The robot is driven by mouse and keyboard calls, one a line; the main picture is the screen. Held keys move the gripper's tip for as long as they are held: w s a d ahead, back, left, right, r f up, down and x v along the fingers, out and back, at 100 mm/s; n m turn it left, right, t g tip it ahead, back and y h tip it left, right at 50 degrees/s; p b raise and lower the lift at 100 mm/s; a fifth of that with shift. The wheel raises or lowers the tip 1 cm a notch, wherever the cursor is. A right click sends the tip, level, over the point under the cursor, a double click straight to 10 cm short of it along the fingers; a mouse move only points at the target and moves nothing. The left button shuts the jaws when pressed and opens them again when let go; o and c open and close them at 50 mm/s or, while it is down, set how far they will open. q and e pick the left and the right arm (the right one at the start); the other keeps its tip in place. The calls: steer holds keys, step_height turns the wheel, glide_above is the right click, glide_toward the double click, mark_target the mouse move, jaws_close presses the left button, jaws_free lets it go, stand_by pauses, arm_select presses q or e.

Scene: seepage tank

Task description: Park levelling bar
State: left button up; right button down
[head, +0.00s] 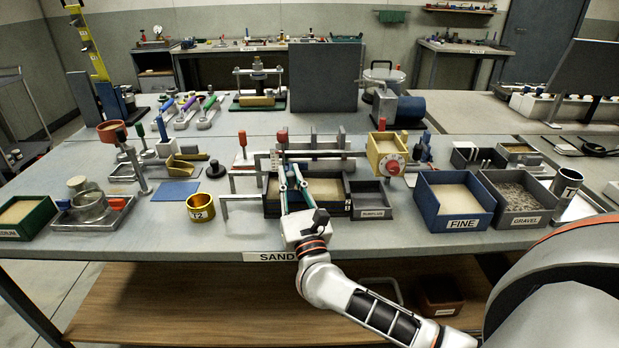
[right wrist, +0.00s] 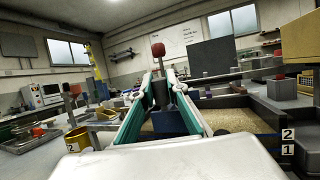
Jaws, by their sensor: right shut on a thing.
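My right gripper (head: 287,178) is shut on the levelling bar, whose red knob (head: 282,136) stands up above the fingers. In the right wrist view the bar's dark blue body (right wrist: 170,120) is between the two green-and-white fingers, with the red knob (right wrist: 158,49) on top. The gripper is over the left part of the dark seepage tank (head: 330,208), which holds sand and has marks 1 and 2 at its right front corner. The bar's lower edge is hidden, so I cannot tell whether it touches the sand. My left gripper is not in view.
A grey bracket (head: 240,197) stands left of the tank. The surplus tray (head: 371,212) is close on its right, then the blue FINE bin (head: 462,224) and the GRAVEL bin (head: 520,219). A yellow box with a dial (head: 387,153) is behind. A brass cup (head: 200,208) stands left.

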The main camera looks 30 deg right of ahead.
steer(key=w+a+b, duration=0.1)
steer(key=w+a, duration=0.1)
steer(key=a, duration=0.2)
steer(key=w+a+b, duration=0.1)
steer(key=w+a, duration=0.2)
steer(key=a, duration=0.1)
steer(key=w+a+b, duration=0.1)
steer(key=w+a, duration=0.1)
steer(key=a, duration=0.2)
steer(key=shift+w+a+f, duration=0.1)
steer(key=shift+w+a, duration=0.2)
steer(key=shift+w, duration=0.05)
steer(key=shift+a, duration=0.15)
steer(key=shift+r, duration=0.2)
steer(key=c, duration=2.2)
jaws_free()
steer(key=shift+o, duration=1.2)
steer(key=shift+w+a, duration=0.2)
steer(key=shift+s+d, duration=0.1)
